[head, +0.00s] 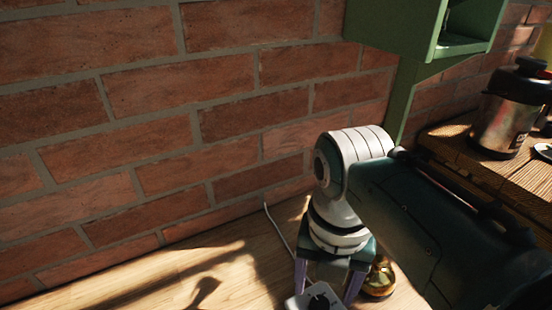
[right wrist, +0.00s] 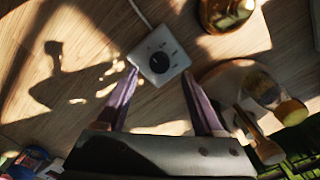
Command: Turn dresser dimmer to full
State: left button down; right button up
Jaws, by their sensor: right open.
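The dimmer is a small pale box (right wrist: 154,48) with a round black knob (right wrist: 159,62) and dark marks around it, lying on the wooden top. It also shows at the bottom edge of the head view, partly cut off (head: 318,299). I cannot clearly tell where the knob points. My right gripper (right wrist: 160,74) is open, with its two purple fingers on either side of the dimmer's near end and nothing held between them. In the head view the right gripper (head: 325,283) points down over the dimmer. My left gripper is not in view.
A brass object (head: 378,278) stands close to the right of my right gripper. A pale cord (head: 281,228) runs up by the brick wall (head: 150,120). A green shelf (head: 425,35) hangs above. A metal jar (head: 503,120) stands on a wooden surface at right. The left top is clear.

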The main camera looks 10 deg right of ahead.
aim_at(320, 304)
notch_tip(320, 304, down, 4)
jog(key=shift+f+b, duration=0.1)
jog(key=shift+b, duration=0.65)
grip_shut()
